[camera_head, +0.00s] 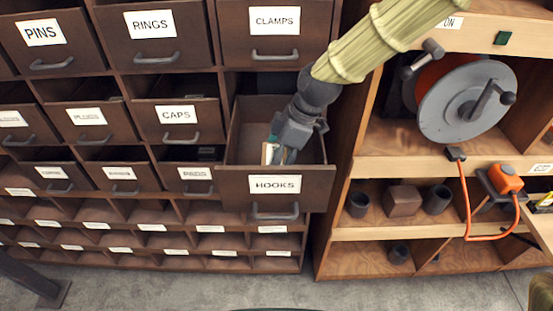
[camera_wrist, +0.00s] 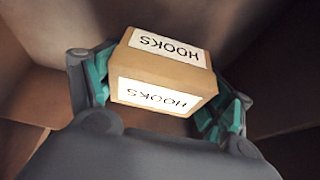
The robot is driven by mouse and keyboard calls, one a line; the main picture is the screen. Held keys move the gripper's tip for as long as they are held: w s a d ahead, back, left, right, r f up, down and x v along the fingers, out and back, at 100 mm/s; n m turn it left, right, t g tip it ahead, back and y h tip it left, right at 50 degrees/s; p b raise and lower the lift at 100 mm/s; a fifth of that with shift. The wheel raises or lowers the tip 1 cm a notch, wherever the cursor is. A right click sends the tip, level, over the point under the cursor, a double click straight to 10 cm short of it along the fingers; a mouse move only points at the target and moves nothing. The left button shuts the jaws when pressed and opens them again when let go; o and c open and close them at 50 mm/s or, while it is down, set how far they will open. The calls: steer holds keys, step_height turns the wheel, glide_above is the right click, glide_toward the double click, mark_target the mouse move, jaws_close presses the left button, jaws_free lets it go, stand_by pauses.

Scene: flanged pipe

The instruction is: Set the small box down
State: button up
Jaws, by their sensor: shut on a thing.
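The small box (camera_wrist: 165,68) is light brown cardboard with white labels reading HOOKS on two faces. In the wrist view it sits between the two teal-padded fingers of my gripper (camera_wrist: 165,95), which is shut on it. In the head view my gripper (camera_head: 277,152) reaches down into the pulled-out drawer labelled HOOKS (camera_head: 275,184). Only a small part of the box (camera_head: 268,153) shows there, beside the fingers and inside the drawer walls. I cannot tell whether the box touches the drawer floor.
Drawers labelled PINS, RINGS, CLAMPS (camera_head: 275,21) and CAPS (camera_head: 178,115) surround the open drawer. To the right, a wooden shelf unit (camera_head: 400,165) holds a grey cable reel (camera_head: 455,105), dark cups, a brown block (camera_head: 402,199) and an orange plug (camera_head: 506,178).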

steer(key=shift+f, duration=0.75)
steer(key=shift+f, duration=0.15)
steer(key=o, duration=1.2)
steer(key=b+v, duration=0.2)
steer(key=v, duration=1)
steer(key=shift+a+b, duration=0.1)
steer(key=shift+b, duration=0.25)
